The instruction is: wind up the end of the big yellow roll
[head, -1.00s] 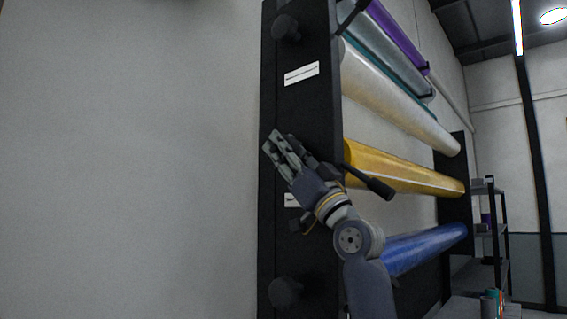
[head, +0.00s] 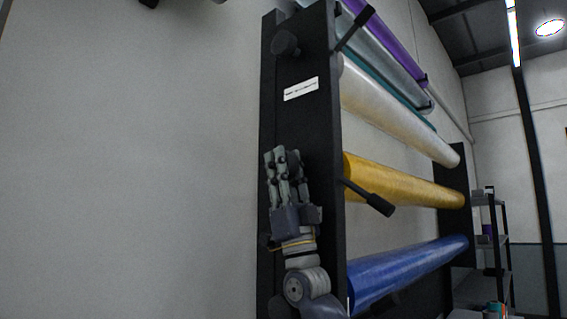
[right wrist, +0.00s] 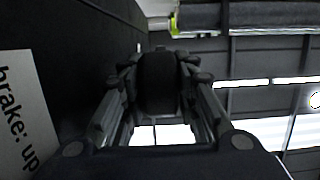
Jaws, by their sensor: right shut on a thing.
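The big yellow roll (head: 405,185) lies across the black rack, between the clear roll above and the blue roll below. No loose end shows on its visible face. A black crank handle (head: 372,199) sticks out at its near end and slants down to the right; no gripper is on it. My right gripper (head: 283,155) is at the near side panel (head: 310,130), left of the yellow roll's end. It is shut on a dark round knob (right wrist: 158,82), which shows between the fingers in the right wrist view. The fingers partly hide the knob. My left gripper is not in view.
A white label reading "brake: up" (right wrist: 22,115) is beside the gripper. Another black knob (head: 285,43) is higher on the panel. The clear roll (head: 390,110), blue roll (head: 405,270) and upper crank (head: 355,28) are close by. Bare wall (head: 130,160) is left.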

